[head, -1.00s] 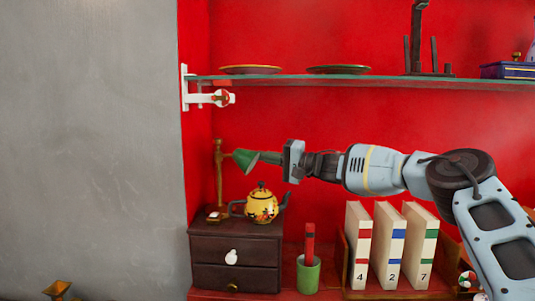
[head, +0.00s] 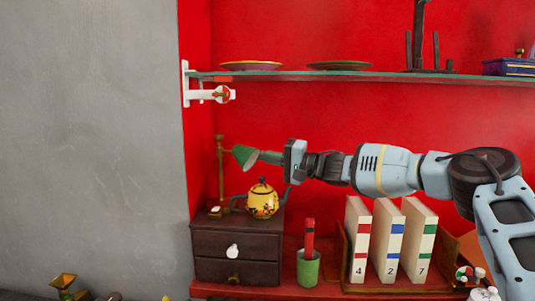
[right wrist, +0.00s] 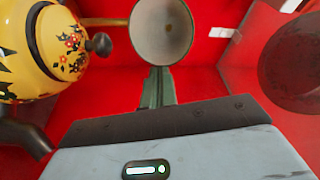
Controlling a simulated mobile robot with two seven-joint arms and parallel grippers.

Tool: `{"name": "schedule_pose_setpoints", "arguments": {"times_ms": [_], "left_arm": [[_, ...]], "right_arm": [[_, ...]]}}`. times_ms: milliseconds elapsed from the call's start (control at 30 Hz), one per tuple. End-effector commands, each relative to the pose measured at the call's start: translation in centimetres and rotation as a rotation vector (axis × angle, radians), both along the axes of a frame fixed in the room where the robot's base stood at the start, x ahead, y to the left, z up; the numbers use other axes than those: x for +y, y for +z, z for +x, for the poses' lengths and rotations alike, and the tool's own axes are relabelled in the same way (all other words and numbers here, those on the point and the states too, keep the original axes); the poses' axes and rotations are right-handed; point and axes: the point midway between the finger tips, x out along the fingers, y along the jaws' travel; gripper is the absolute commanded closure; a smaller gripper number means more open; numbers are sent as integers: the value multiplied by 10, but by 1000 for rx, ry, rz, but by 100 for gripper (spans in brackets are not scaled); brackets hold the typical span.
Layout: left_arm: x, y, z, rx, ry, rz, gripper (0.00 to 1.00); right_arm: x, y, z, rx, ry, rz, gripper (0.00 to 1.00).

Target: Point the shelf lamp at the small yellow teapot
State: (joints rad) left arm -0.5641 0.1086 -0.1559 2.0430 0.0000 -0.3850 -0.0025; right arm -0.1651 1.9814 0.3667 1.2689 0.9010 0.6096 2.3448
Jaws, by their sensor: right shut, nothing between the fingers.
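The small yellow teapot (head: 263,204), painted with flowers and with a dark spout and handle, stands on a dark cabinet (head: 238,246). It also shows at the left of the right wrist view (right wrist: 52,45). The shelf lamp has a brass post (head: 220,170) behind and left of the teapot. Its green shade (head: 241,154) is tilted, with its pale inside (right wrist: 162,32) facing my right gripper. My right gripper (head: 262,157) is shut and empty, above the teapot. Its fingertips (right wrist: 155,75) are at the shade's rim; I cannot tell whether they touch. My left gripper is not in view.
A glass shelf (head: 290,76) with two plates runs above the arm. A green cup (head: 308,268) holding a red item and several numbered binders (head: 390,245) stand right of the cabinet. A grey wall (head: 90,140) fills the left.

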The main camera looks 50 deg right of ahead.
Motion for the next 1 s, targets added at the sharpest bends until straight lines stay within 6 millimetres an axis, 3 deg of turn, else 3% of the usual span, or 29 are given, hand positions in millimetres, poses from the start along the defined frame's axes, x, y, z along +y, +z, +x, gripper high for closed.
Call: {"name": "schedule_pose_setpoints", "arguments": {"times_ms": [533,1000], "left_arm": [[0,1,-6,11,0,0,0],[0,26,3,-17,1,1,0]], "right_arm": [[-1,0,-7,0,-2,1,100],[-23,0,-60,-7,-2,3,100]]}}
